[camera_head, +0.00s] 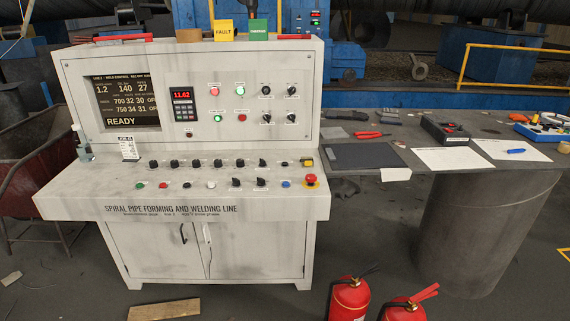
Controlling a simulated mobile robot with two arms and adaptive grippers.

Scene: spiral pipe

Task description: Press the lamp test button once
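A grey control console (190,204) stands at the left centre. Behind is a row of black knobs (174,163). The upright panel carries red (214,91) and green (240,90) lamps or buttons. The small labels are too small to read, so I cannot tell which is lamp test. Neither gripper is in view.
A dark workbench (450,180) to the right holds a black tablet-like pad (362,156), papers (453,159) and red-handled pliers (372,135). Two red fire extinguishers (349,299) stand in front at the lower right. A wooden board (164,309) lies on the floor before the console.

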